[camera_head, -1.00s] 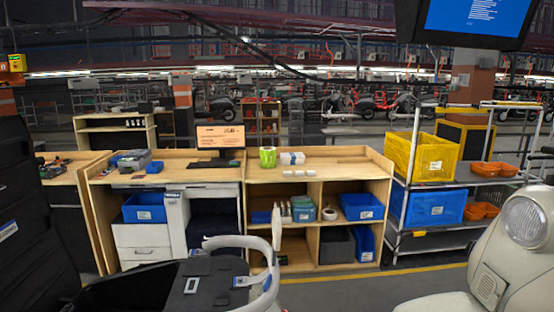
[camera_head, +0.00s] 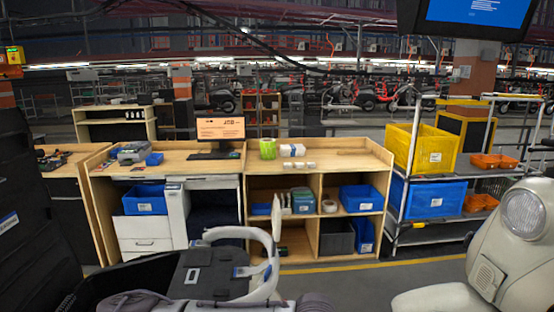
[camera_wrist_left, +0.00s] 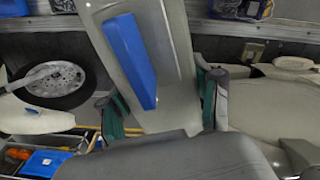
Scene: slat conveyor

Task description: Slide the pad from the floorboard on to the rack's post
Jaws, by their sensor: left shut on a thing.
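In the left wrist view my left gripper (camera_wrist_left: 163,106) has its two green-lined fingers on either side of a light grey flat piece (camera_wrist_left: 172,75) with a blue strip (camera_wrist_left: 127,55). The gripper is shut on this piece, which I take for the pad; its far end leaves the top of the view. I cannot tell whether it touches the floorboard. The metal rack (camera_head: 399,205) stands at the right in the head view, with upright posts. My left fingers cannot be made out in the head view. My right gripper is not in view.
A cream scooter front with a round headlight (camera_head: 525,213) is close at the lower right. A wooden workbench (camera_head: 345,160) stands ahead. The rack holds a yellow crate (camera_head: 434,153), a blue crate (camera_head: 424,203) and orange bins. Grey floor lies before the workbench.

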